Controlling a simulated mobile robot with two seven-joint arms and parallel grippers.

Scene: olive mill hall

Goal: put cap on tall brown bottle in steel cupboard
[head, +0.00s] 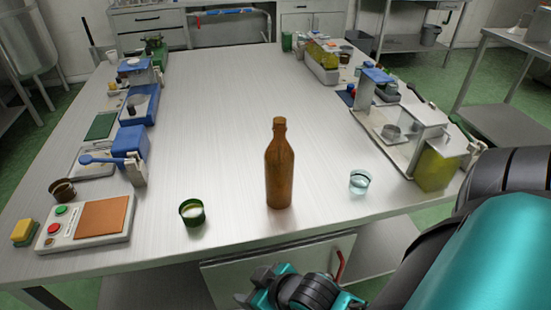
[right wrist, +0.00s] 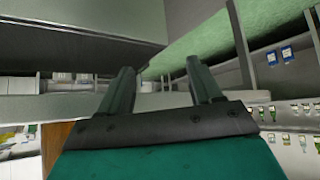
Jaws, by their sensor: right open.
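A tall brown bottle (head: 280,172) stands upright on the steel table, near its front edge. Its neck and top are the same brown, and I cannot tell whether a cap sits on it. I cannot make out a separate cap. A pale cupboard front (head: 265,268) with a red handle (head: 340,265) shows below the table edge, partly hidden by my right gripper (head: 302,292). In the right wrist view, the two dark green fingers (right wrist: 163,82) are apart with nothing between them. My left gripper is out of view.
A button panel (head: 88,222), yellow sponge (head: 25,232) and blue devices line the left; a scale (head: 395,132) and yellow-green container (head: 437,168) the right. The table's middle is clear.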

